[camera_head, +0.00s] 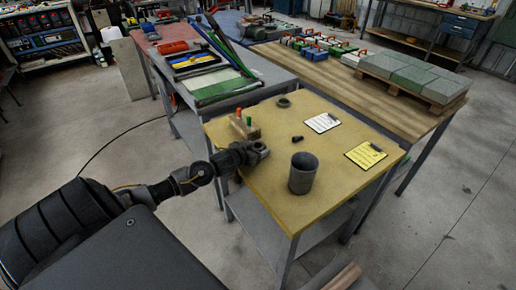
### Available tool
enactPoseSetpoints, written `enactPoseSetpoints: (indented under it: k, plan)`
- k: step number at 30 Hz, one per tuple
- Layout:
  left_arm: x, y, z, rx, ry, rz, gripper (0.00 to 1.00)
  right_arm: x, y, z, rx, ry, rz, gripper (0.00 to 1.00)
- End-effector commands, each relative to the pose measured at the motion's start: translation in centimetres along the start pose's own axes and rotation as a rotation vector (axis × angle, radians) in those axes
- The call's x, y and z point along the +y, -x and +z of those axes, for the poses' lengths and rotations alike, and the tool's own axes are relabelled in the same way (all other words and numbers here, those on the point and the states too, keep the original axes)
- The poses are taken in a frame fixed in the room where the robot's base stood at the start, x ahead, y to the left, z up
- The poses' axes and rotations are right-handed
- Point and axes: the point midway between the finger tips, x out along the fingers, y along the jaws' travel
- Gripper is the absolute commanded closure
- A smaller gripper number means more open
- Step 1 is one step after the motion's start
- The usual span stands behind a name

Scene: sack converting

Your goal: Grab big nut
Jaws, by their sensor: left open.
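A dark grey ring (284,102), which looks like the big nut, lies flat near the back edge of the yellow-topped table (335,190). A smaller black part (298,139), perhaps a bolt, lies near the middle of that table. My left gripper (265,150) reaches in from the left over the table's left edge. It is open and appears empty, nearer to the camera than the ring and apart from it. My right gripper is not in view.
A grey cup-like container (303,173) stands right of my left gripper. A wooden block with red and green pegs (244,126) stands behind it. Paving blocks (415,77) sit on the bench behind.

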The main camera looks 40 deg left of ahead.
Motion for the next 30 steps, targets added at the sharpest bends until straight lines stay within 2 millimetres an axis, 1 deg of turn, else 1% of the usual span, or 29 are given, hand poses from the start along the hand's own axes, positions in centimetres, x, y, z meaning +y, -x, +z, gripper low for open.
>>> enactPoseSetpoints:
  k: [3, 7, 18, 26, 30]
  plan:
    - [0.0, -0.2, 0.0, 0.001, 0.0, 0.0, 0.36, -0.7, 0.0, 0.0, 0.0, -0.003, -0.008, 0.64]
    - [0.0, -0.2, 0.0, 0.0, 0.0, 0.0, 0.36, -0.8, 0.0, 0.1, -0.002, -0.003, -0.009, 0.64]
    - [0.0, -0.1, 0.0, 0.0, 0.0, 0.0, 0.83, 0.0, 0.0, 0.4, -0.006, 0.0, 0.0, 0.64]
    - [0.0, -0.1, -0.2, 0.003, 0.0, 0.0, 0.83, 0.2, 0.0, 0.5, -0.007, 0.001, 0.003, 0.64]
    - [0.0, 0.1, -0.8, 0.004, 0.0, 0.0, 0.83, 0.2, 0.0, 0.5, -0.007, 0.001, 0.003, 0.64]
